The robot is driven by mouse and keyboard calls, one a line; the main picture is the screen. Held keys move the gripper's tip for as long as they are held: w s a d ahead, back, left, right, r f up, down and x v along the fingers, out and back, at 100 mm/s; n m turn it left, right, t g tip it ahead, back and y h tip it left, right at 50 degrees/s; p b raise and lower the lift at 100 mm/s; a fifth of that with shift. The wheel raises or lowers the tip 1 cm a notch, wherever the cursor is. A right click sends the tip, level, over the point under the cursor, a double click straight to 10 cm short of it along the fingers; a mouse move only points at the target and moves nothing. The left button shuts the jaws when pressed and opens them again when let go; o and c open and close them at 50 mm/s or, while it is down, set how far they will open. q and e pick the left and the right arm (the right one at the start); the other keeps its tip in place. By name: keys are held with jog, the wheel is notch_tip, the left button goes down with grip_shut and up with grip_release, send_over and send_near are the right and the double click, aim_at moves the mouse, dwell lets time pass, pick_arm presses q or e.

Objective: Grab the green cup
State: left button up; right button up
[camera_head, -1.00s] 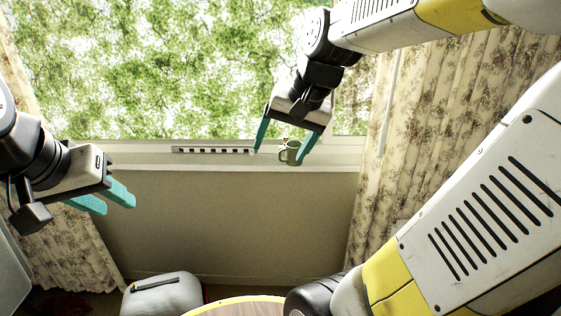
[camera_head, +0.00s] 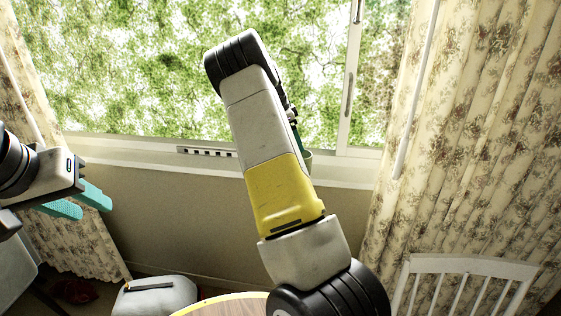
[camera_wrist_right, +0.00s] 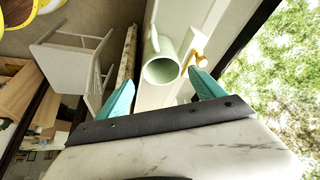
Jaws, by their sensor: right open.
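The pale green cup (camera_wrist_right: 160,70) stands on the white windowsill. In the wrist view its open mouth faces the camera, between and just beyond the two teal fingers of my right gripper (camera_wrist_right: 163,88). The fingers are spread, with nothing between them. In the head view only a sliver of the cup (camera_head: 307,158) shows; my right arm hides the rest and most of the right gripper. I cannot tell if a finger touches the cup. My left gripper (camera_head: 91,204) is at the left in the head view, fingers apart and empty, far from the cup.
The window glass is just behind the sill (camera_head: 345,174). Floral curtains (camera_head: 455,150) hang at both sides.

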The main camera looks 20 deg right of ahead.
jog(key=x, duration=0.8)
jog(key=shift+w, duration=0.15)
jog(key=shift+c, duration=0.5)
jog(key=shift+r, duration=0.1)
jog(key=c, duration=1.4)
jog(key=shift+o, duration=0.2)
jog(key=shift+r, duration=0.1)
